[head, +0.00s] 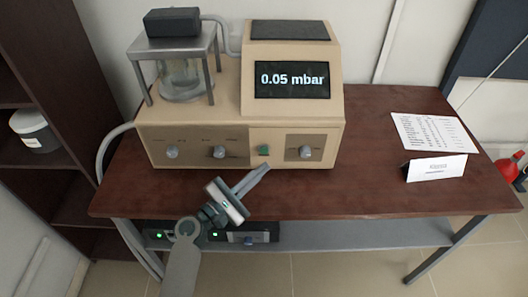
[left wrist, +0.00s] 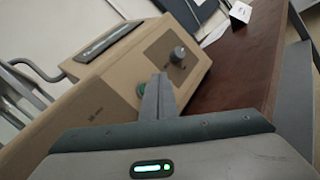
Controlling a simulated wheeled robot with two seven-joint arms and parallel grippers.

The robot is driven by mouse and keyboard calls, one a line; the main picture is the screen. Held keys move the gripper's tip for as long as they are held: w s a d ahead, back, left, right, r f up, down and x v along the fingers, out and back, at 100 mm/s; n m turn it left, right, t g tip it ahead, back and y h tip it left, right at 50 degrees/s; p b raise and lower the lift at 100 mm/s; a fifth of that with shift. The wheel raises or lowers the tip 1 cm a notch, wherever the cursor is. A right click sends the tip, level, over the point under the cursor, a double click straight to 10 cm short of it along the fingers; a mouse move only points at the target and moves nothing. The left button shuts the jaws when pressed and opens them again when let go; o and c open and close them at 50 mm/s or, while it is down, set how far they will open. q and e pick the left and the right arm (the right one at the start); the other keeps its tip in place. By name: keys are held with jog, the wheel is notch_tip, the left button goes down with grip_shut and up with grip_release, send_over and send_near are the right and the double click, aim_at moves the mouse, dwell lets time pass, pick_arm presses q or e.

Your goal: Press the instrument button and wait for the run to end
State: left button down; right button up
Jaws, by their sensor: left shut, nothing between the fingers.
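The instrument (head: 230,110) is a beige box on a brown table, with a glass chamber (head: 183,75) on its left part. Its screen (head: 292,79) reads "0.05 mbar". A small green button (head: 263,150) sits on the front panel, left of a grey knob (head: 305,152). My left gripper (head: 266,166) is shut and empty, its tips just below and in front of the button. In the left wrist view the shut fingers (left wrist: 158,80) lie beside the button (left wrist: 141,90) and partly cover it. I cannot tell whether they touch. My right gripper is not in view.
A printed sheet (head: 433,132) and a folded white card (head: 437,168) lie on the table's right side. A dark unit (head: 250,234) stands on the shelf below. A hose (head: 103,150) hangs at the left. The table between instrument and papers is clear.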

pick_arm(q)
jog(key=shift+w+b, duration=0.35)
jog(key=shift+w, duration=1.05)
jog(key=shift+w+b, duration=0.3)
jog(key=shift+w, duration=0.55)
dwell(1.9)
jog(key=shift+s, duration=0.9)
jog(key=shift+s+p, duration=0.55)
jog(key=shift+s, duration=1.95)
